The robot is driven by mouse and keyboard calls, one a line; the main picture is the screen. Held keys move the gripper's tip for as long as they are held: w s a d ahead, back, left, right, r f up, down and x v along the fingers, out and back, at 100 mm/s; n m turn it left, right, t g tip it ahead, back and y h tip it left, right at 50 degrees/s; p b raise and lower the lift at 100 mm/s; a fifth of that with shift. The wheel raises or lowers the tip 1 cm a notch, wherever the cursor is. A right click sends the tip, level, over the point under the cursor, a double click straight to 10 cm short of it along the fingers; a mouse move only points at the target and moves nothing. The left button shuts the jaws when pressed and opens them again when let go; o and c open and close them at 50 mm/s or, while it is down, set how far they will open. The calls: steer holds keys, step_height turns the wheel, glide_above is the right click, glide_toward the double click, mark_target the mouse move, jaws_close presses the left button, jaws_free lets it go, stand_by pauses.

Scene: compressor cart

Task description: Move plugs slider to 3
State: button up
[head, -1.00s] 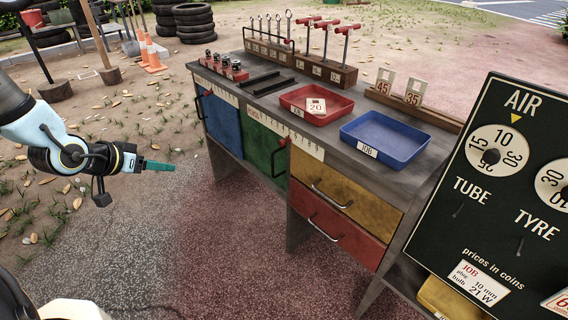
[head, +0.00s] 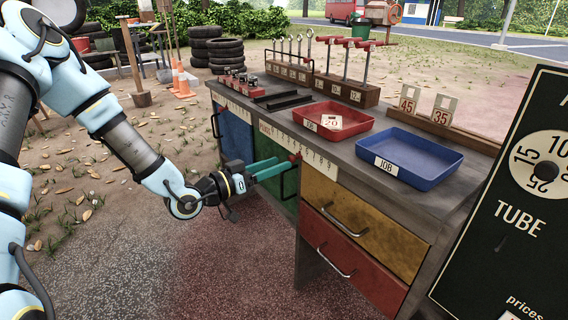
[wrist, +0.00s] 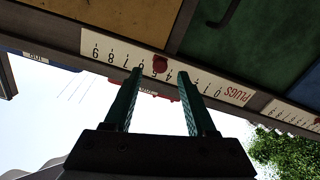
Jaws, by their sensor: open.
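The white plugs scale strip (head: 318,162) runs along the bench's front edge with printed numbers. It shows upside down in the wrist view (wrist: 236,93), with PLUGS at the right end. The red slider knob (wrist: 160,63) sits at about 5, covering that number; the 4 shows just to its right and the 6 to its left. The knob also shows in the head view (head: 295,157). My gripper (head: 287,162) is open, its teal fingers pointing at the strip. In the wrist view the knob lies between the directions of the two fingertips (wrist: 160,78); contact cannot be told.
Below the strip are a green door (head: 284,190) with a handle, a blue door (head: 236,135) and yellow and red drawers (head: 350,270). A red tray (head: 333,125) and a blue tray (head: 415,158) stand on top. The price board (head: 510,225) stands at right.

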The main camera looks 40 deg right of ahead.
steer(key=shift+s+d, duration=0.1)
steer(key=shift+d, duration=1.35)
